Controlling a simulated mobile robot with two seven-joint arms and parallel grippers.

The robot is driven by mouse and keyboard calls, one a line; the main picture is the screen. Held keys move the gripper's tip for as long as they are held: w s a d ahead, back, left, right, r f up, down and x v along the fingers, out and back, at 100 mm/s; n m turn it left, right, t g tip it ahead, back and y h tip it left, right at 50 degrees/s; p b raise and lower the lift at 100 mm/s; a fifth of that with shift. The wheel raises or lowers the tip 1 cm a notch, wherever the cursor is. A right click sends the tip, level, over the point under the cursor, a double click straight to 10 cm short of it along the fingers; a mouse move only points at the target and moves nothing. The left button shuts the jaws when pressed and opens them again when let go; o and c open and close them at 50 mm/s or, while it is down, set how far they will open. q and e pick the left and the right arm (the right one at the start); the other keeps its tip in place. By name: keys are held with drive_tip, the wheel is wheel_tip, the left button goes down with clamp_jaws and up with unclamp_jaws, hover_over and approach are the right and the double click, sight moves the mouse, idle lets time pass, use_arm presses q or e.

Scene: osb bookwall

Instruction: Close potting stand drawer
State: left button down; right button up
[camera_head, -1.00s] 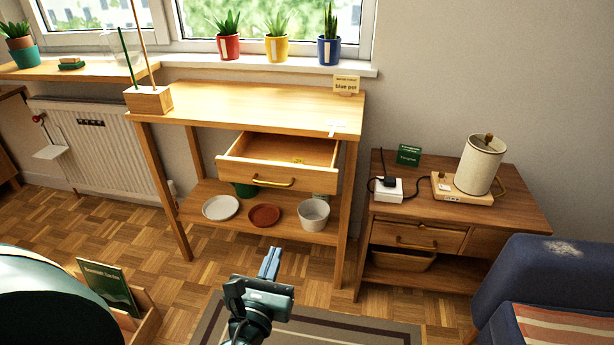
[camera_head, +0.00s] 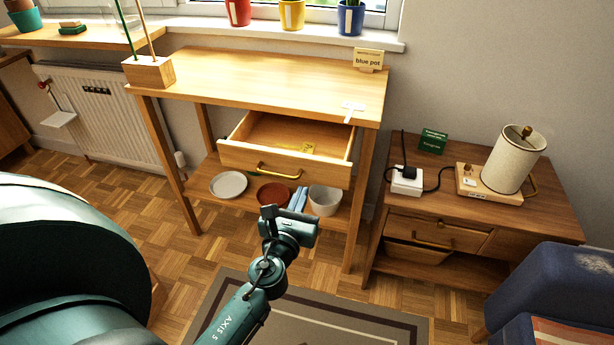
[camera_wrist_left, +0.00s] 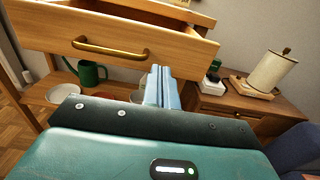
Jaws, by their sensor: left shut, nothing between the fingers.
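The potting stand (camera_head: 250,75) is a light wooden table with a lower shelf. Its drawer (camera_head: 240,156) is pulled out, with a brass handle on the front and a small yellow item (camera_head: 308,147) inside. My left gripper (camera_head: 298,198) is shut and empty, with its blue fingers in front of the stand, below the drawer front's right part. In the left wrist view the fingers (camera_wrist_left: 158,88) point toward the stand, and the drawer front (camera_wrist_left: 150,50) with its handle fills the upper left. Whether they touch anything I cannot tell. My right gripper is not in view.
On the lower shelf are a white plate (camera_head: 228,184), a brown dish (camera_head: 272,194), a white bowl (camera_head: 324,200) and a green mug (camera_wrist_left: 92,73). A side cabinet (camera_head: 450,195) with a kettle (camera_head: 513,160) stands right. A rug (camera_head: 330,318) lies in front.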

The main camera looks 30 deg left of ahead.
sight(311, 172)
use_arm(q)
drive_tip(key=x, duration=0.5)
drive_tip(key=shift+w, duration=0.15)
drive_tip(key=shift+w, duration=0.1)
